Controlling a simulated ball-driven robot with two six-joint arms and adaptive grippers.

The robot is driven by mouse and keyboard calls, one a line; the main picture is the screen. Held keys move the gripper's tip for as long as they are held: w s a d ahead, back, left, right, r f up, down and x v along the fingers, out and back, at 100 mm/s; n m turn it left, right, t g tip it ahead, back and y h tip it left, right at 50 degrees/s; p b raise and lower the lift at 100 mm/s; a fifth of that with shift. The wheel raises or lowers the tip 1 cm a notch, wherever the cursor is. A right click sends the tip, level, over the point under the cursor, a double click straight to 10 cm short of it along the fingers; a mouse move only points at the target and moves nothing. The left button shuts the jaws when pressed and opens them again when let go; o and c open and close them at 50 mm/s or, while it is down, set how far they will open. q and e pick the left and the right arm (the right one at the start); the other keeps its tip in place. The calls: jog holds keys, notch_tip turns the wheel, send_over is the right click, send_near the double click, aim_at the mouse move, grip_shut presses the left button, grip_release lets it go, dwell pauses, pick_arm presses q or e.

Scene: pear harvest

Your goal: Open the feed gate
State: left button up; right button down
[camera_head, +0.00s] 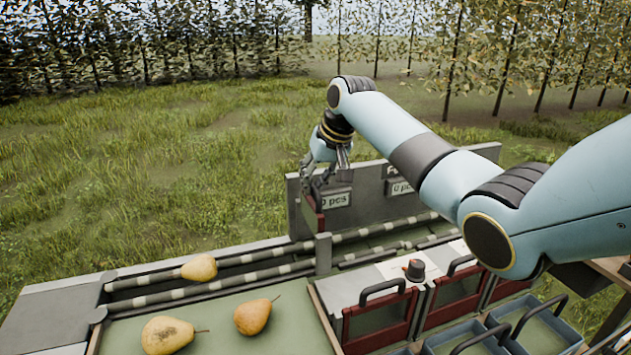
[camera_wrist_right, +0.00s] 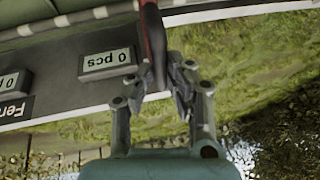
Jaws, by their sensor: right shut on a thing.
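The feed gate is a thin red and dark panel (camera_head: 312,214) at the left end of the grey display board, beside the roller lane. My right gripper (camera_head: 320,182) reaches down over its top from above, and its fingers partly hide it. In the right wrist view the gate's dark edge with a red stripe (camera_wrist_right: 153,32) runs between the fingertips of my right gripper (camera_wrist_right: 160,82), which is shut on it. My left gripper is not in view.
Two counters reading "0 pcs" (camera_head: 335,199) are on the board (camera_head: 368,205). A pear (camera_head: 199,268) lies on the striped rollers; two pears (camera_head: 252,316) lie on the green tray. Red-fronted bins (camera_head: 378,318), a black knob (camera_head: 415,268) and blue crates (camera_head: 545,334) stand at right.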

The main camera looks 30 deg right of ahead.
jog(key=shift+r, duration=0.1)
jog(key=c, duration=1.3)
grip_release()
jog(key=shift+r, duration=0.15)
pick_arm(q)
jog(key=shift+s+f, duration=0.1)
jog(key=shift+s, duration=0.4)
pick_arm(e)
jog(key=v, duration=1.1)
jog(key=shift+s+r, duration=0.2)
jog(key=shift+d, duration=0.1)
